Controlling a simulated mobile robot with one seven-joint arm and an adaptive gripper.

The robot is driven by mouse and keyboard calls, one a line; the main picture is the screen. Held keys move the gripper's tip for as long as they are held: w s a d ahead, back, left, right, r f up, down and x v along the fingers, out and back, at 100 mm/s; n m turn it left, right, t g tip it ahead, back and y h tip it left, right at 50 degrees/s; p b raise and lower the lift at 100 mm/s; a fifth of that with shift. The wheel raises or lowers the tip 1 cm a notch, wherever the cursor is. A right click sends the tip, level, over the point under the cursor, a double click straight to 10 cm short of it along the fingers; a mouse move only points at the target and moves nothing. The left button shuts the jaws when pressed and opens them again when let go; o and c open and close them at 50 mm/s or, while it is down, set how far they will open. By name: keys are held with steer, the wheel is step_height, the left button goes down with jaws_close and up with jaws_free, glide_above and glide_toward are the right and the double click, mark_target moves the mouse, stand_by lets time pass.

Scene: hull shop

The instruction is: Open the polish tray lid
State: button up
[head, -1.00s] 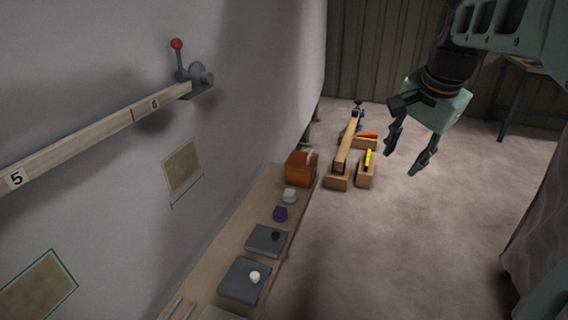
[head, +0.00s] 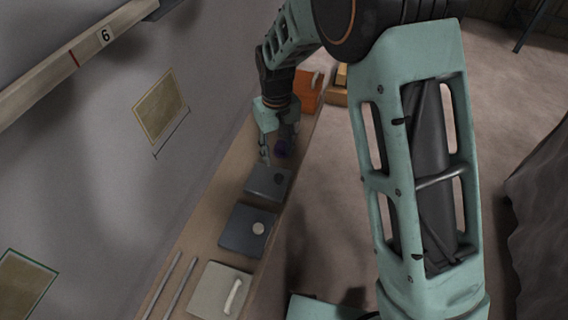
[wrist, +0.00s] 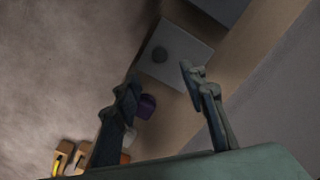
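Three flat square lidded trays sit in a row on the wooden bench. The far grey one (head: 266,184) has a dark round knob; the middle dark grey one (head: 240,232) has a white round knob (head: 258,228); the near cream one (head: 208,287) has a white bar handle (head: 233,296). All look closed. I cannot tell which is the polish tray. My gripper (head: 273,156) is open and empty, just beyond the far tray and above the bench. In the wrist view, my gripper (wrist: 160,78) has its fingers apart, with the dark-knobbed lid (wrist: 190,54) beyond them.
A purple item (wrist: 148,105) and a white item (wrist: 130,134) lie on the bench near my fingers. An orange box (head: 308,92) stands at its far end. Two thin rods (head: 180,285) lie along the wall side. The wall is close on the left; open floor lies right.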

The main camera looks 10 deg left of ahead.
mark_target(279, 176)
step_height(279, 176, down, 10)
steer(key=shift+f+b, duration=0.1)
steer(key=shift+b, duration=0.5)
steer(key=shift+c, duration=0.6)
jaws_close()
